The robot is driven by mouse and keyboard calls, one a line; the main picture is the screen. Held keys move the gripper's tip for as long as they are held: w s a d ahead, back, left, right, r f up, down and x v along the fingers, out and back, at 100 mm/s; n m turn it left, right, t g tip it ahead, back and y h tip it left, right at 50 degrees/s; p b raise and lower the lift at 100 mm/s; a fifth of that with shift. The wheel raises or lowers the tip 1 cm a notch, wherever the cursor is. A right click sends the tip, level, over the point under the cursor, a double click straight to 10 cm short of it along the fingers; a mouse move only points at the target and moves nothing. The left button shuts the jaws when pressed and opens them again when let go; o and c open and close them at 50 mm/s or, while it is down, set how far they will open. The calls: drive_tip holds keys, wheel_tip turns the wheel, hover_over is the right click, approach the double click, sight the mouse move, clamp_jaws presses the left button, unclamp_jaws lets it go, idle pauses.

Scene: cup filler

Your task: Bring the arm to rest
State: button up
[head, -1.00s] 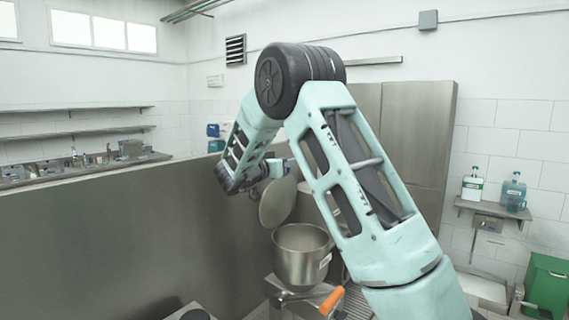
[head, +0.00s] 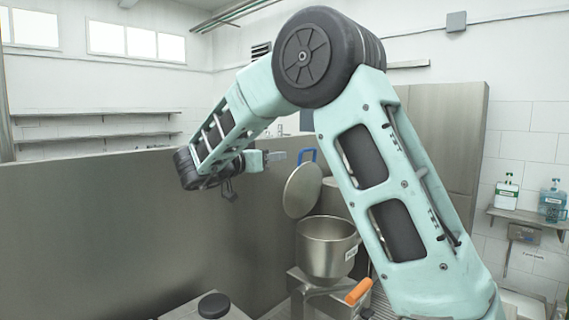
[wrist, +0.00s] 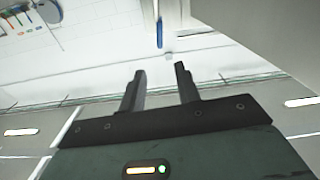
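My gripper (wrist: 160,85) shows in the wrist view with its two dark fingers apart and nothing between them. In the head view my gripper (head: 277,156) is small, at the end of my bent arm, and points right. It is in the air above and left of a steel hopper (head: 327,240) with a round lid (head: 303,190) tilted up. It looks apart from both.
A tall steel partition (head: 90,220) stands at the left. An orange handle (head: 358,292) sits below the hopper. A wall shelf (head: 525,216) with bottles is at the right. A blue handle (head: 307,157) shows behind the lid.

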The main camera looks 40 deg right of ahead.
drive_tip(key=shift+a, duration=0.6)
